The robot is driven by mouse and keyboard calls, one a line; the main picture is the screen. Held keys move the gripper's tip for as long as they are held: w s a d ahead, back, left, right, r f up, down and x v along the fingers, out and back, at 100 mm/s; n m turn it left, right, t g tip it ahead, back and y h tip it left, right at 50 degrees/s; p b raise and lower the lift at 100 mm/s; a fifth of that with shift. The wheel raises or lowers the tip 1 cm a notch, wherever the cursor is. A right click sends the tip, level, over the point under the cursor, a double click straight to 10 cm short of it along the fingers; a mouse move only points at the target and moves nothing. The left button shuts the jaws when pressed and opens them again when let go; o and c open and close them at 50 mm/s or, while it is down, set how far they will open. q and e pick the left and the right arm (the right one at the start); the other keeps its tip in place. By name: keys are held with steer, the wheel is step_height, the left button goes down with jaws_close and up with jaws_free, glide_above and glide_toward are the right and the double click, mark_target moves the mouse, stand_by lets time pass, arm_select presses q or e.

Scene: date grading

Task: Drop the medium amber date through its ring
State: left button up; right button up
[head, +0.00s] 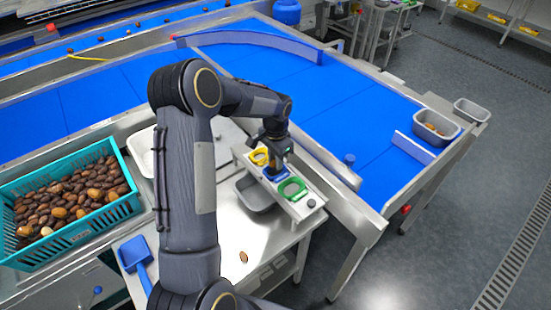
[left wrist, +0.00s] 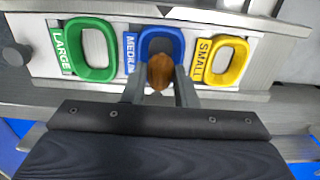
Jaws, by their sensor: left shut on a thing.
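My left gripper (left wrist: 160,82) is shut on an amber-brown date (left wrist: 160,70). In the left wrist view, the date overlaps the near part of the blue ring (left wrist: 162,31) labelled MEDIUM; I cannot tell its height above the ring. The green ring (left wrist: 70,50) labelled LARGE is on the left, the yellow ring (left wrist: 217,78) labelled SMALL on the right. In the head view, my left gripper (head: 275,158) is at the blue ring (head: 277,177), between the yellow ring (head: 258,157) and green ring (head: 292,190); the date is hidden there. My right gripper is not in view.
A grey bin (head: 253,198) sits beside and below the ring plate. A teal crate (head: 75,244) of dates stands at the left, near a blue scoop (head: 135,253). A small brown piece (head: 243,257) lies on the steel table. A blue conveyor (head: 335,95) runs behind.

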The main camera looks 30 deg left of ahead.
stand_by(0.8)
arm_select(q)
steer(key=o, duration=0.7)
steer(key=shift+o, duration=0.2)
steer(key=shift+s, duration=0.1)
steer(key=shift+r+p, duration=1.75)
steer(key=shift+r, duration=1.25)
